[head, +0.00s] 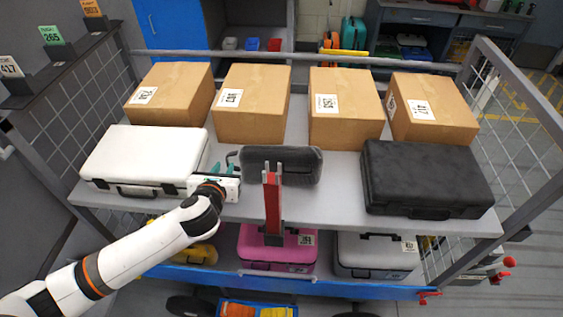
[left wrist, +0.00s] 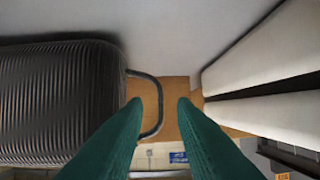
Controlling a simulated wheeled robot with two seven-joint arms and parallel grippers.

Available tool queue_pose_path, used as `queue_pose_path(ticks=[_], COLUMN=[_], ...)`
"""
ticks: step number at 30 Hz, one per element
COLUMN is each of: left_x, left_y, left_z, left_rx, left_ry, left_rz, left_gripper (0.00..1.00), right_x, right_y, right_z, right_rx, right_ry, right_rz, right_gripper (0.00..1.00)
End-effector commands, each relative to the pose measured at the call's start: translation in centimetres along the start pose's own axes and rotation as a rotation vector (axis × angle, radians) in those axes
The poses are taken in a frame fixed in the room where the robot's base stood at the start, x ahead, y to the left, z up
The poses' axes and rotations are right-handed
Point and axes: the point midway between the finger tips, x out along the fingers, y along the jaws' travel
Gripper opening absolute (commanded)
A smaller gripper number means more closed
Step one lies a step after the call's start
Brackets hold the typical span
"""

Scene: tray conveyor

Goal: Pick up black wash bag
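The black wash bag (head: 285,165) lies on the cart's upper shelf (head: 330,200), between a white case and a black case. In the left wrist view its ribbed side (left wrist: 60,100) fills the left, and a thin dark loop handle (left wrist: 160,100) sticks out from it. My left gripper (head: 224,166) is at the bag's left end. Its teal fingers (left wrist: 161,102) are apart, and the outer part of the loop shows between their tips; I cannot tell whether they touch it. My right gripper is not in view.
The white case (head: 145,155) is close on the gripper's left; it also shows in the left wrist view (left wrist: 260,55). The black case (head: 425,175) is at right. Several cardboard boxes (head: 250,105) stand behind. A red upright post (head: 272,200) stands in front of the bag.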

Motion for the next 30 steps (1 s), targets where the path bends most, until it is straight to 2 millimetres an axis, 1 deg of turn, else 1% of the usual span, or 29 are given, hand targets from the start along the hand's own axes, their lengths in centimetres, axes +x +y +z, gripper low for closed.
queue_pose_path(ticks=[1, 7, 11, 13, 16, 19, 25, 29, 30], left_x=[0.5, 1.9, 3.8, 4.8, 5.8, 6.2, 6.2, 6.2, 6.2], left_y=[0.0, 0.0, -0.1, -0.1, -0.1, -0.1, -0.1, -0.1, -0.1], left_z=[-0.1, -0.4, -0.9, -0.8, -0.7, -0.7, -0.6, -0.6, -0.6], left_rx=[-0.001, -0.003, -0.004, -0.003, -0.003, -0.002, -0.002, -0.002, -0.002], left_ry=[0.0, 0.0, -0.001, -0.001, -0.001, 0.0, 0.0, 0.0, 0.0], left_rz=[-0.001, 0.0, -0.001, -0.001, -0.001, 0.001, 0.001, 0.001, 0.001], left_gripper=[0.24, 0.24, 0.24, 0.24, 0.24, 0.24, 0.24, 0.03, 0.0], right_x=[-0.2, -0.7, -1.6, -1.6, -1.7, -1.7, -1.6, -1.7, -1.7], right_y=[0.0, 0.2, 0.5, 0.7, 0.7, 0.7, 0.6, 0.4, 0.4], right_z=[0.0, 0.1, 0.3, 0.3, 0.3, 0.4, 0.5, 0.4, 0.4], right_rx=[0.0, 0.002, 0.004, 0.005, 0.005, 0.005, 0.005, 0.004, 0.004], right_ry=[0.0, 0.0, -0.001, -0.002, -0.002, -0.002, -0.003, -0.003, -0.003], right_rz=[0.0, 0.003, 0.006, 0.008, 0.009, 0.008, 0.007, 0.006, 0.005], right_gripper=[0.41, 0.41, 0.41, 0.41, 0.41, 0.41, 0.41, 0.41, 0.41])
